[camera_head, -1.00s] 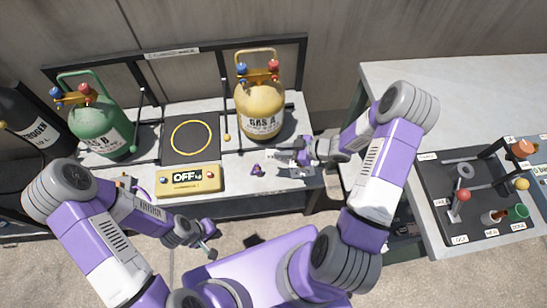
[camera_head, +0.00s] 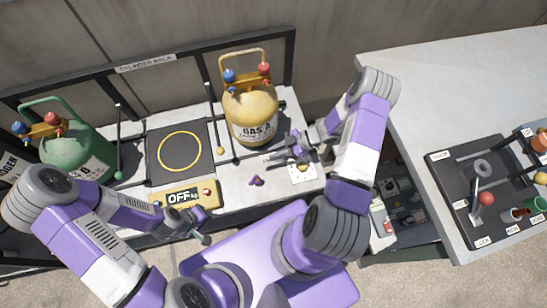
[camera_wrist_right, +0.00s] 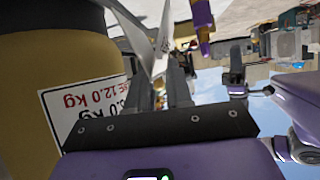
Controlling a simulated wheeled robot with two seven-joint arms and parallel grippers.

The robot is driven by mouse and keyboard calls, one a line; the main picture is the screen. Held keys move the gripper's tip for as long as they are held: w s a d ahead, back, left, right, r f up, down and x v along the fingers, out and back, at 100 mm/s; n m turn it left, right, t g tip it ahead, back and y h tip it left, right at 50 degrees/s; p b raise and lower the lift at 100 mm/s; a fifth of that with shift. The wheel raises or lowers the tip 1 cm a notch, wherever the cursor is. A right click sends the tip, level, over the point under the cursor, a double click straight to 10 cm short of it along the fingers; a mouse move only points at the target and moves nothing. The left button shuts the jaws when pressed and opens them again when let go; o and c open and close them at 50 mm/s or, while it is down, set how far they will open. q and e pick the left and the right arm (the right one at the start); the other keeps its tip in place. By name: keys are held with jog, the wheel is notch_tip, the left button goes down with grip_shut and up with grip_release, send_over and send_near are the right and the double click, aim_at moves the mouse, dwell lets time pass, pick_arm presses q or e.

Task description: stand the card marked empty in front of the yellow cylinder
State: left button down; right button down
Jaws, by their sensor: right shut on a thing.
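The yellow cylinder (camera_head: 250,103), labelled GAS A, stands upright on the bench. Its body (camera_wrist_right: 40,70) fills the left of the right wrist view, with its label upside down. My right gripper (camera_head: 284,153) is just right of the cylinder's base, low over the bench. It is shut on a thin whitish card (camera_wrist_right: 140,35), which shows between and beyond the fingers in the wrist view. I cannot read any marking on the card. My left gripper (camera_head: 202,238) is in front of the bench, away from the cylinder; its jaws are too small to tell.
A green cylinder (camera_head: 70,155) stands at the left. A black pad with a yellow ring (camera_head: 180,152) and a yellow OFF box (camera_head: 184,195) lie between. A small purple object (camera_head: 256,181) and a white plate with dots (camera_head: 302,172) are near the bench's front edge.

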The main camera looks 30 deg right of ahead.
notch_tip(320, 180, down, 6)
jog(key=shift+r+b, duration=0.25)
jog(key=shift+b, duration=0.6)
jog(key=shift+r, duration=0.15)
jog(key=c, duration=1)
grip_release()
jog(key=p+v, duration=0.2)
jog(key=v, duration=1)
jog(key=shift+p, duration=0.4)
